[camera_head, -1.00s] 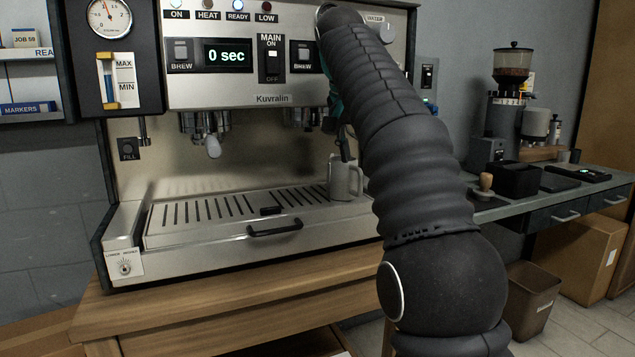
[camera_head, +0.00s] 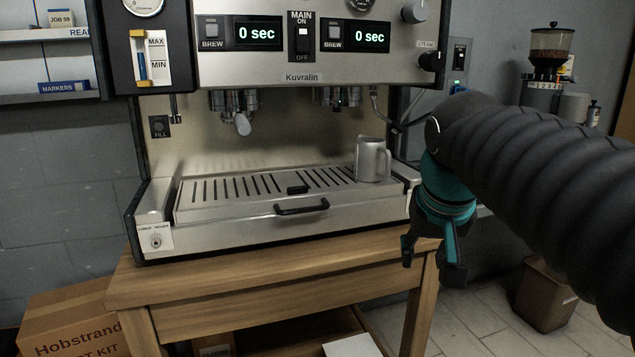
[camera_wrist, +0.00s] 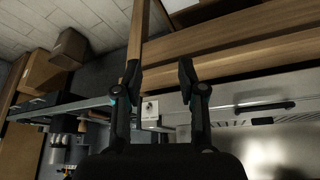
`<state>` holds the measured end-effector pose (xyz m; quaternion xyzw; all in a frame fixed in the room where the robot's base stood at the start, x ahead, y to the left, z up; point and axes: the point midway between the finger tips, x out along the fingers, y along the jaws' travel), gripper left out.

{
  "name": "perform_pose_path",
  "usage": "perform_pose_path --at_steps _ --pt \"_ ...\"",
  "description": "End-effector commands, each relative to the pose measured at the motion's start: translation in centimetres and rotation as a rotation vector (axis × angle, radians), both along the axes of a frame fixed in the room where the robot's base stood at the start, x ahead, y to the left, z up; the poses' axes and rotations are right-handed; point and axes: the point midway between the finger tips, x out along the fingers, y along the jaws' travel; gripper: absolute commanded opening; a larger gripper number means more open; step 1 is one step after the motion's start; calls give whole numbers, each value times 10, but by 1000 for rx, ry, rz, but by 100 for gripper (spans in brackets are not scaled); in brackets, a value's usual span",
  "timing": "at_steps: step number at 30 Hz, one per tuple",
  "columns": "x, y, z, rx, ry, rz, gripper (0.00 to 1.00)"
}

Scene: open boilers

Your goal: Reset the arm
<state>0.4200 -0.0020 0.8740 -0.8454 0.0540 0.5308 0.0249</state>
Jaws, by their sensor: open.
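My gripper (camera_head: 428,255) hangs in front of the right end of the espresso machine (camera_head: 290,210), beside the wooden stand's edge in the head view. In the wrist view my gripper (camera_wrist: 158,78) shows two spread fingers with nothing between them. My arm reaches in from the right, covered in a black ribbed sleeve, with a teal section near the gripper. A metal pitcher (camera_head: 372,160) stands upright on the right end of the drip tray (camera_head: 240,203), apart from my gripper.
The wooden stand (camera_head: 270,285) carries the machine; its front edge (camera_wrist: 240,42) shows in the wrist view. A coffee grinder (camera_head: 548,70) stands at the back right. A brown bin (camera_head: 545,295) is on the floor right. A cardboard box (camera_head: 70,315) is at lower left.

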Motion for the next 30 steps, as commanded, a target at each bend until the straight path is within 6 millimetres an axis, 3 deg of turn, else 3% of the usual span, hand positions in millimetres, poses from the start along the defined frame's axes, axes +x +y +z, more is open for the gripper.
perform_pose_path --at_steps 1,9,15,21,30 --pt "-16 -1 -15 3 -3 12 40" --pt "-82 -1 -97 9 -25 78 40" --pt "-114 0 -145 13 -39 108 40" --pt "-125 2 -162 12 -43 119 40" --pt "-125 2 -162 12 -42 119 40"
